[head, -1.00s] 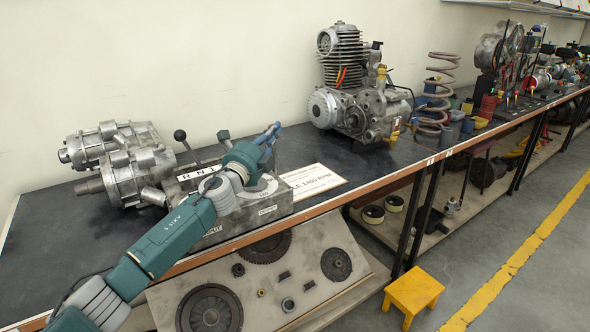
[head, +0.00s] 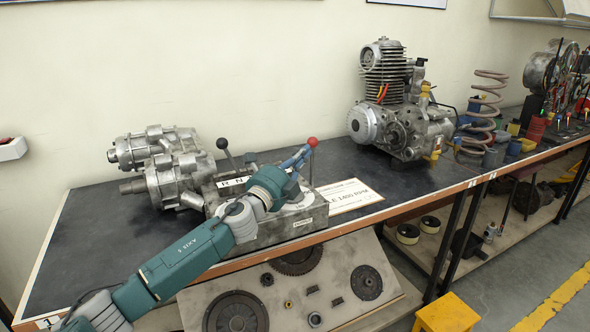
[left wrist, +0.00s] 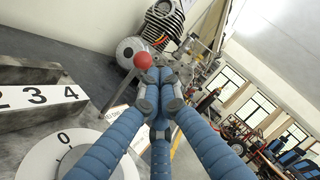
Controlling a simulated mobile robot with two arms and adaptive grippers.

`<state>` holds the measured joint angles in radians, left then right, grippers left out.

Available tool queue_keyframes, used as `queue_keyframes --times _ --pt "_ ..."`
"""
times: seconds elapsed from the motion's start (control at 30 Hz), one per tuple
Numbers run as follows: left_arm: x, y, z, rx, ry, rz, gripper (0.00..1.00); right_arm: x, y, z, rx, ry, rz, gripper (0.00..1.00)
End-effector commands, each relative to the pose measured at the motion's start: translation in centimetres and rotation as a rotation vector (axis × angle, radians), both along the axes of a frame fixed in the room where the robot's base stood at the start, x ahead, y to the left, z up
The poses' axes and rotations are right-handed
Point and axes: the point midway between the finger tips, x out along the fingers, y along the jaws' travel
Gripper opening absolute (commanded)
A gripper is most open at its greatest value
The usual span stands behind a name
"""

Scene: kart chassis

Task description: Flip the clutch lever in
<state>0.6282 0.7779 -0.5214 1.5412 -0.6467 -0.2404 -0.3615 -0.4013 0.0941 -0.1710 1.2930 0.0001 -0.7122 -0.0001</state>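A lever with a red knob (head: 312,142) rises from the right part of a grey metal box (head: 310,213) on the bench. A second lever with a black knob (head: 222,143) stands at the box's left, by a white plate lettered R N. I cannot read which lever is the clutch. My left gripper (head: 302,156) is at the red-knobbed lever, just left of and below its knob. In the left wrist view its blue fingertips (left wrist: 157,86) meet, and the red knob (left wrist: 142,61) shows just beyond them. No lever shaft is visible between the fingers. My right gripper is out of view.
A metal gearbox (head: 160,165) lies left of the box. An engine (head: 400,105) and a coil spring (head: 484,110) stand further right. A white card (head: 350,195) lies behind the box's right end. A yellow stool (head: 446,314) is on the floor.

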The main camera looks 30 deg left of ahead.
Motion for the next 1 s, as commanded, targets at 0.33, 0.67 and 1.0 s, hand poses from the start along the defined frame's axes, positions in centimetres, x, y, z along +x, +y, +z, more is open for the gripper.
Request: queue_keyframes --times 0.33,0.67,1.0 --pt "-5.4 0.6 -1.2 0.0 0.001 0.0 0.0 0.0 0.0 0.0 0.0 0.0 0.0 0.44" --pt "-6.2 0.6 -1.2 -0.001 -0.001 -0.001 0.0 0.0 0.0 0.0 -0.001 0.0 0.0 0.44" --pt "-6.2 0.6 -1.3 0.0 -0.001 0.0 0.0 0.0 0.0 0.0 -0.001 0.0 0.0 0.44"
